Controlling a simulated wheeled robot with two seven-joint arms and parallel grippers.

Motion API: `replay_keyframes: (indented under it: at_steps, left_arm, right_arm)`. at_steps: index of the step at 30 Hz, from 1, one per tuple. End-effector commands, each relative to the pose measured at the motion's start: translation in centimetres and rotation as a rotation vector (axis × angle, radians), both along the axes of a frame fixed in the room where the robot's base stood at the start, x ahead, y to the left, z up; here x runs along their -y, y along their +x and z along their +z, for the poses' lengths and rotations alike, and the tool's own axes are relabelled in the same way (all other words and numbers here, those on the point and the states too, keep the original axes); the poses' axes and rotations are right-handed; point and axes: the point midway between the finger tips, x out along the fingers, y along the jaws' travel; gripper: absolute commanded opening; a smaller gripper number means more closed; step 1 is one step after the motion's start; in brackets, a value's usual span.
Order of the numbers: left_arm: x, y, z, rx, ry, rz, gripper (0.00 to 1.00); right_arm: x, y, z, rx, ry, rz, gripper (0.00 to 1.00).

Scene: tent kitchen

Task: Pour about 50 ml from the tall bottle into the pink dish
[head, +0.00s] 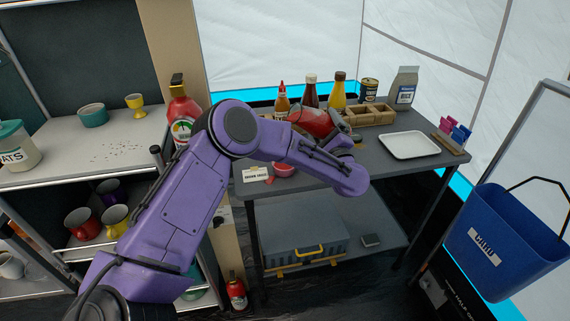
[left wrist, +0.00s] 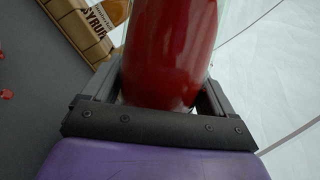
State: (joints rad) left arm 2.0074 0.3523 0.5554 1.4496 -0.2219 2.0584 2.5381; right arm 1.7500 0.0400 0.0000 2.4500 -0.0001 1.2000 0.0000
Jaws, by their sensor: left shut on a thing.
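My left gripper (left wrist: 160,98) is shut on a glossy red bottle (left wrist: 170,45), which fills the space between its two fingers in the left wrist view. In the head view the red bottle (head: 311,121) is held strongly tilted above the grey table, behind my purple forearm. Its mouth is hidden, and I cannot see any liquid leaving it. My right gripper is not in view.
A label card (head: 256,174) stands left of the dish. Several sauce bottles, a dark can (head: 369,90), a wooden crate (head: 384,119) and a grey bag (head: 404,90) line the table's back. A white tray (head: 409,145) lies right. A blue bin (head: 505,240) hangs at the right.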

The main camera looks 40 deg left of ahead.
Motion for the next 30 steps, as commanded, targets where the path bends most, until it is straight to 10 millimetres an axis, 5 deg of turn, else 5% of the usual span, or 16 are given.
replay_keyframes:
  at_steps: [22, 25, 30]
  left_arm:
    - [0.3, 0.5, 0.9, 0.108, -0.058, -0.001, 0.05]
    - [-0.2, -0.2, -0.1, -0.024, 0.015, 0.000, 0.05]
    - [-0.9, -1.4, 3.2, -0.267, 0.156, 0.000, 0.05]
  right_arm:
    - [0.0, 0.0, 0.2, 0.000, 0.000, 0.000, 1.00]
    - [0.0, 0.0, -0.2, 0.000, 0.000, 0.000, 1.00]
    - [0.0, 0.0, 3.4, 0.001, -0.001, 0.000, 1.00]
